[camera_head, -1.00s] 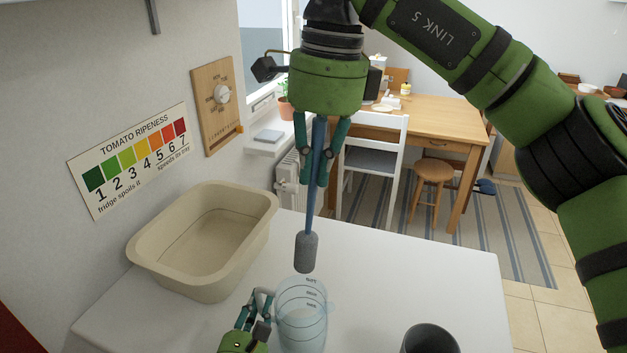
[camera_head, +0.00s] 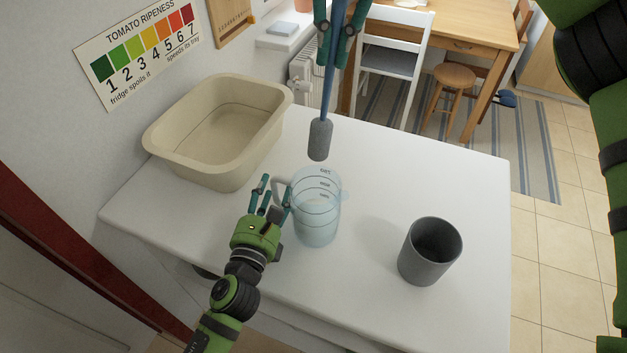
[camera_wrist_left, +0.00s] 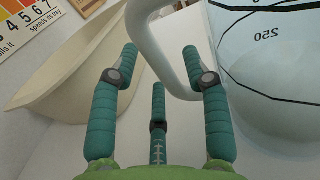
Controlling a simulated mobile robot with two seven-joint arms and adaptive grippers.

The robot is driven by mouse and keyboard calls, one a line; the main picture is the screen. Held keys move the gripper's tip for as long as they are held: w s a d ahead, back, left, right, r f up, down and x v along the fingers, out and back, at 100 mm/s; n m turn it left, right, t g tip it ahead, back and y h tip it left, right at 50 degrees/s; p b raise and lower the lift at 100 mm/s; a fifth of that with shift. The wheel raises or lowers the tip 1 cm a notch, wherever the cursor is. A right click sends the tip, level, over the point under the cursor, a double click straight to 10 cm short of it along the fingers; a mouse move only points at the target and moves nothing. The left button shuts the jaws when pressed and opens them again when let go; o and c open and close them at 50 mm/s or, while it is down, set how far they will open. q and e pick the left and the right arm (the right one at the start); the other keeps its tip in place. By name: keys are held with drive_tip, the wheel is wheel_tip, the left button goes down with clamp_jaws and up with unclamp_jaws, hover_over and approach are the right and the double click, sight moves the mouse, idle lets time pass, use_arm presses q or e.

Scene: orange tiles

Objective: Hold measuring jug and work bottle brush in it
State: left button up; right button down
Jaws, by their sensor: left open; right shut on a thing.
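The clear measuring jug (camera_head: 317,222) stands upright on the white worktop, its handle on the left side. My left gripper (camera_head: 273,192) is open beside the handle, low over the worktop. In the left wrist view the white handle (camera_wrist_left: 163,72) lies near the right-hand finger, partly between the fingers; contact cannot be told. The jug wall (camera_wrist_left: 275,75) fills the right of that view. My right gripper (camera_head: 337,55) is shut on the blue shaft of the bottle brush (camera_head: 320,140). The brush hangs nearly upright, its grey head just above the jug's rim.
A beige basin (camera_head: 180,165) stands behind and left on the worktop (camera_head: 365,290). A dark grey cup (camera_head: 425,262) stands to the right of the jug. The worktop's right edge drops to tiled floor. A white chair (camera_head: 395,60) stands beyond.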

use_arm(q)
drive_tip(key=v, duration=1.2)
drive_tip(key=shift+s, duration=0.1)
